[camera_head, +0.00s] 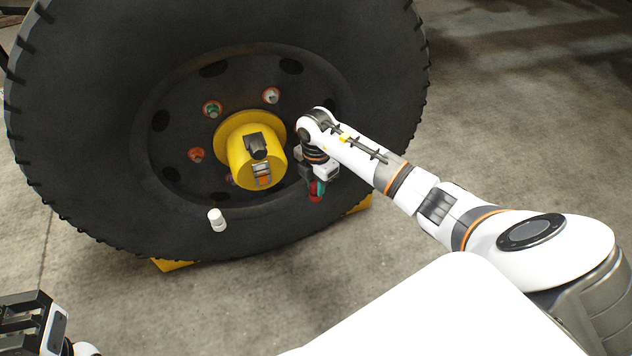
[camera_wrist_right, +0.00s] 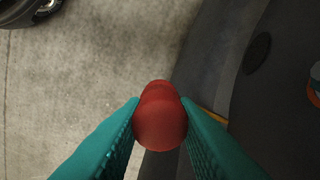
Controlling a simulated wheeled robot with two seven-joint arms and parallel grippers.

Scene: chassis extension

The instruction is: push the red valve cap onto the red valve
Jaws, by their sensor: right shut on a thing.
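The red valve cap (camera_wrist_right: 160,120) is held between the two teal fingers of my right gripper (camera_wrist_right: 160,105), which are shut on it. In the head view, this right gripper (camera_head: 317,188) is in front of the wheel, right of the yellow hub, with a bit of the red cap (camera_head: 315,197) showing at its tips. A red-orange valve fitting (camera_head: 196,154) sits on the wheel disc left of the hub, apart from the cap. My left gripper (camera_head: 28,312) shows only partly at the bottom left, and its fingertips are unclear.
The large black tyre (camera_head: 90,130) stands upright with a yellow hub (camera_head: 255,165) sticking out. A green-tipped fitting (camera_head: 212,109) and a white-tipped one (camera_head: 271,96) are on the disc. A white cap (camera_head: 216,220) is at the lower rim. Yellow chocks (camera_head: 172,264) are beneath the tyre.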

